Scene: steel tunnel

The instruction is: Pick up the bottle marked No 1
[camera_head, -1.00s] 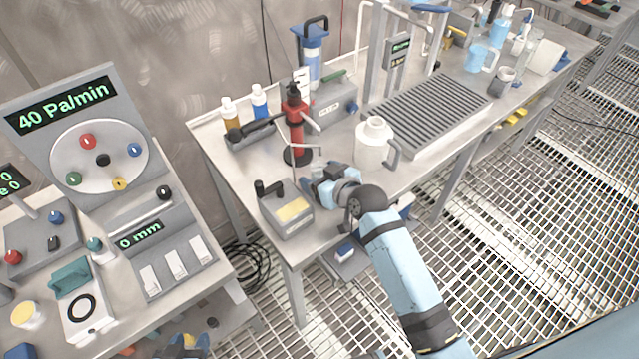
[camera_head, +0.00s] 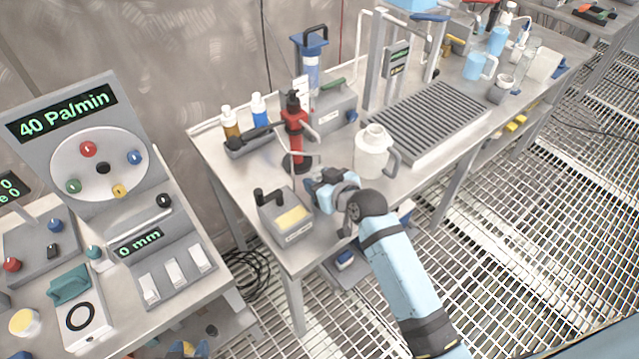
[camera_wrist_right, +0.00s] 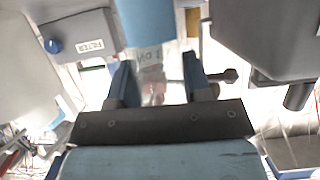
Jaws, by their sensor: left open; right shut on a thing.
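My right gripper (camera_head: 316,181) is at the near side of the bench, beside the red stand (camera_head: 295,135). In the right wrist view its two blue fingers (camera_wrist_right: 155,80) are closed on a small clear bottle with a pale label and a pinkish lower part (camera_wrist_right: 152,74). The writing on the label is too blurred to read for certain.
A white jug (camera_head: 370,152) stands right of the right gripper, close to it. A grey box with a yellow panel (camera_head: 287,216) is just to its left. A ribbed grey tray (camera_head: 429,118) lies further right. A control panel (camera_head: 100,155) stands on the left bench.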

